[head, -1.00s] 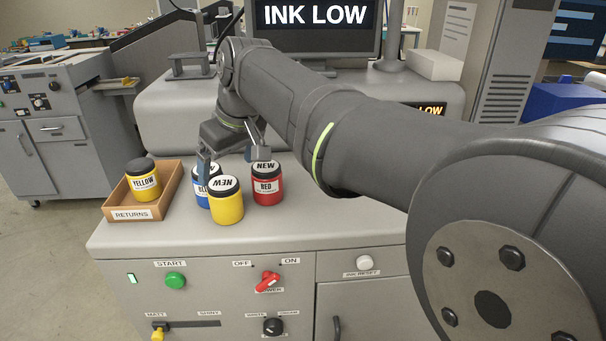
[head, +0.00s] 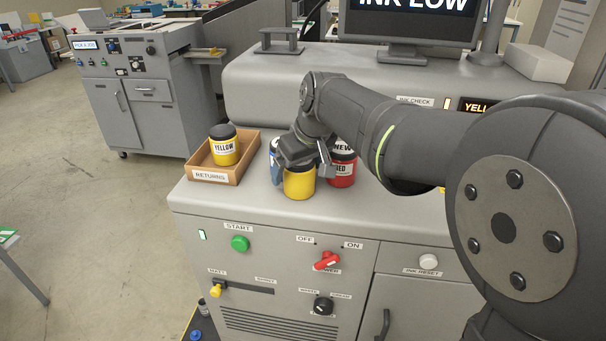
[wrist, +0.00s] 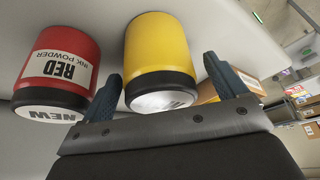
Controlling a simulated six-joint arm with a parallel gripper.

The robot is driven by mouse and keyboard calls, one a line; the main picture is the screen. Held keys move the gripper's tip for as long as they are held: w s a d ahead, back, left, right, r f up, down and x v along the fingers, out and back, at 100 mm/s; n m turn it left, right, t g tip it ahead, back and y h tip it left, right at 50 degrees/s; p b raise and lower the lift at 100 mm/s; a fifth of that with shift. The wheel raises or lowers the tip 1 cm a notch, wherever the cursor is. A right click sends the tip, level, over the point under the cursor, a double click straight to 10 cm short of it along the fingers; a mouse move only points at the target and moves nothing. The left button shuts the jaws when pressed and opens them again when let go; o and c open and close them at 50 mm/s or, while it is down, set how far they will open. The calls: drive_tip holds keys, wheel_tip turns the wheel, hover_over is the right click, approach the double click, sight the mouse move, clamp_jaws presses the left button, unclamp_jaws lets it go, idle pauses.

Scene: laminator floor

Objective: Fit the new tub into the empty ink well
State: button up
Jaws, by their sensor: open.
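A new yellow tub (head: 299,184) stands upright on the machine's grey top, between a blue tub (head: 274,165) and a red tub (head: 342,171). My gripper (head: 310,168) is over it and hides its lid in the head view. In the wrist view the yellow tub (wrist: 160,50) lies between my two open fingers (wrist: 163,90); its white-topped dark lid is nearest my palm. I cannot tell whether either finger touches it. The red tub (wrist: 62,65) is just outside one finger. I see no empty ink well; my arm covers part of the machine top.
A brown RETURNS tray (head: 210,177) holds another yellow tub (head: 224,149) at the left. The raised housing (head: 300,85) and INK LOW screen (head: 415,15) stand behind. Machine top is free between the tray and the tubs.

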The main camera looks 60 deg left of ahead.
drive_tip(key=c, duration=1.4)
drive_tip(key=shift+r, duration=0.1)
